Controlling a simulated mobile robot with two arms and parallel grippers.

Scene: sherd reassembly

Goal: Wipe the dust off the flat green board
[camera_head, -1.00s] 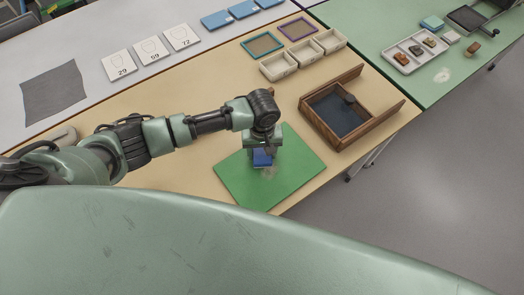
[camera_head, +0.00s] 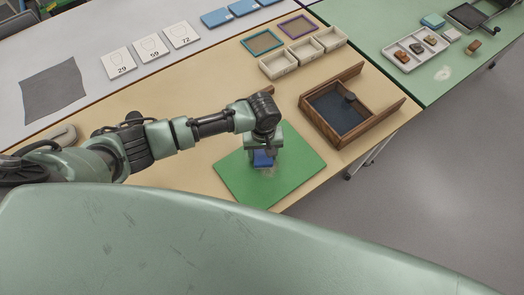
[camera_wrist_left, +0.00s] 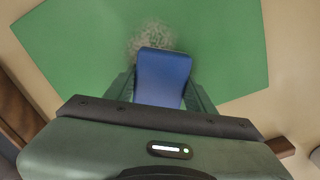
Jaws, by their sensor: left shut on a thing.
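The flat green board (camera_head: 300,165) lies on the tan table near its front edge. My left gripper (camera_head: 264,160) is over the middle of the board, pointing down, shut on a blue block-like wiper (camera_head: 263,159). In the left wrist view the blue wiper (camera_wrist_left: 163,78) sits between the fingers. A patch of pale grey dust (camera_wrist_left: 150,38) shows on the board (camera_wrist_left: 80,50) just beyond the wiper. I cannot tell whether the wiper touches the board. My right gripper is not in view.
A wooden box with a dark bottom (camera_head: 365,128) stands right of the board. Small cream bins (camera_head: 278,66) and two framed screens (camera_head: 262,43) are behind it. Cards with numbers (camera_head: 118,62) and a grey cloth (camera_head: 53,88) lie on the pale table at the left.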

